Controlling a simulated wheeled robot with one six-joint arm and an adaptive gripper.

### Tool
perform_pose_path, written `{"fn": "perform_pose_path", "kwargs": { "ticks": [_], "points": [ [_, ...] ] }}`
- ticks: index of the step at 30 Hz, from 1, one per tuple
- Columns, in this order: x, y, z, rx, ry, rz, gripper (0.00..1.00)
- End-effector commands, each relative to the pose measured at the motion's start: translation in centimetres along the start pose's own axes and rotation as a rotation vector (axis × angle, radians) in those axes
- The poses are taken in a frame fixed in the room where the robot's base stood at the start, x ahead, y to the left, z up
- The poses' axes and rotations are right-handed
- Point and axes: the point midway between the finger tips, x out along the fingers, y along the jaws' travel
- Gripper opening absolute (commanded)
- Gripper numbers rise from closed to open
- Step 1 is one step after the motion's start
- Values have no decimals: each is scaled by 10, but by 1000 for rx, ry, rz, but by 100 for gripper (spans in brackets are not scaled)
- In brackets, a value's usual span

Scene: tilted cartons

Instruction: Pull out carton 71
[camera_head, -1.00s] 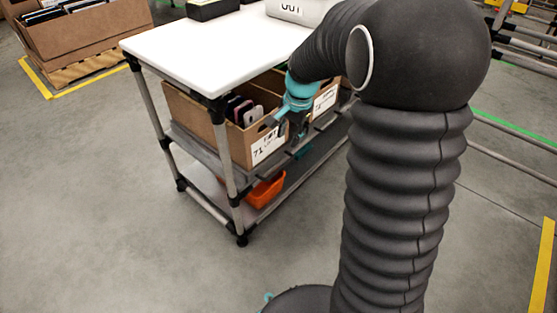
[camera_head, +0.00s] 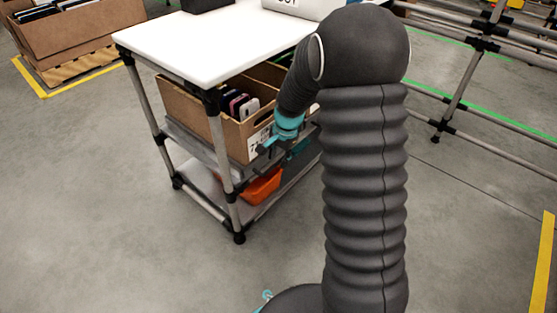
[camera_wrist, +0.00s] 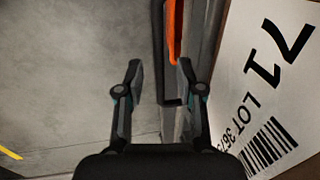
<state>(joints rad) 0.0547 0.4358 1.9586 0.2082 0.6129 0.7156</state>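Carton 71 (camera_head: 233,132) is an open brown cardboard box on the tilted middle shelf under the white tabletop, with phone-like items inside. Its white label (camera_wrist: 268,75) reads "71" and "LOT" above a barcode in the wrist view, at the right side. My gripper (camera_head: 268,150) is in front of the carton's label end in the head view, partly covering the label. In the wrist view its two fingers (camera_wrist: 158,75) are spread apart with nothing between them. The label lies to the right of the fingers. Whether a finger touches the carton cannot be told.
An orange bin (camera_head: 262,187) sits on the lower shelf of the rack. The white tabletop (camera_head: 210,45) overhangs the carton. Another brown box (camera_head: 85,38) stands at the back left, and a pipe rack (camera_head: 465,85) at the right. The left floor is clear.

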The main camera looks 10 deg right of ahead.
Motion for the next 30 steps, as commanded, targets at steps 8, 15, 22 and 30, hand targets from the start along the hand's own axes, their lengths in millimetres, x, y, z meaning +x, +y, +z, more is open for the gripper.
{"fn": "perform_pose_path", "kwargs": {
  "ticks": [8,15,22,30],
  "points": [
    [9,0,0,0,1,0,37],
    [9,0,0,0,0,0,17],
    [9,0,0,0,0,0,0],
    [8,3,-1,1,0,0,0]
  ]
}}
